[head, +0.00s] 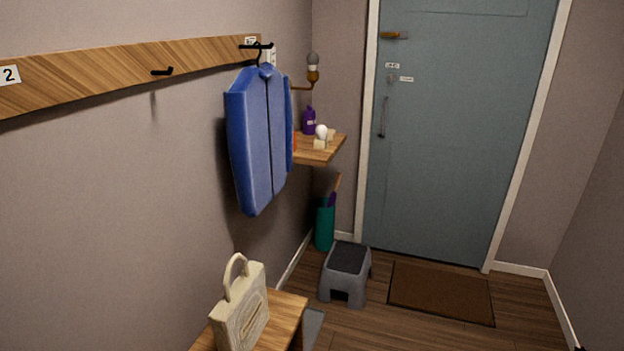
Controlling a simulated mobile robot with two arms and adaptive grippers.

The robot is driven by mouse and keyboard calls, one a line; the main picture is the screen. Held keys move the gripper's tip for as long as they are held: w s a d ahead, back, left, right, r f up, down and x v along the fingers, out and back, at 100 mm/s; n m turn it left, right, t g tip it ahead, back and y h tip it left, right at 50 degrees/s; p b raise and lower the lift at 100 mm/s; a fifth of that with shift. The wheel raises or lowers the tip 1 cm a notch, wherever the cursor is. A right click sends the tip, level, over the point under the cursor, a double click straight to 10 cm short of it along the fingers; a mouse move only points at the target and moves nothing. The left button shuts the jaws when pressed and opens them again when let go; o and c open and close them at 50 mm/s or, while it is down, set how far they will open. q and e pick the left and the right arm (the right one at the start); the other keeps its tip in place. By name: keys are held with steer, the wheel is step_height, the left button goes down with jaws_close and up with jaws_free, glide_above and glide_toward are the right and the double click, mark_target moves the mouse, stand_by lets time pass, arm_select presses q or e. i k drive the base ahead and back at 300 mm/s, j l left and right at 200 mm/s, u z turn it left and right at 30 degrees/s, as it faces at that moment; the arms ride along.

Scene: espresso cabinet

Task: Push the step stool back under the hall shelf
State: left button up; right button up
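A grey step stool (345,278) with a dark top stands upright on the wooden floor, left of the brown doormat. The small wooden hall shelf (325,152) is fixed to the left wall near the corner, higher up and farther back. The stool stands nearer to me than the shelf, and the floor under the shelf is partly hidden by the stool and a teal bin. No gripper can be made out; a tiny dark shape at the bottom right edge is too cut off to identify.
The teal bin (324,226) with an umbrella stands behind the stool. A wooden bench (287,318) with a cream bag (241,308) is at front left. A blue coat (262,138) hangs from the wall rail. The doormat (441,291) lies before the closed door (462,150); floor at right is clear.

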mark_target(346, 266)
steer(key=i+l+u, duration=0.15)
steer(key=i+l, duration=0.6)
steer(key=i, duration=0.25)
steer(key=i+l+u, duration=0.1)
steer(key=i+l, duration=0.8)
steer(key=i, duration=0.1)
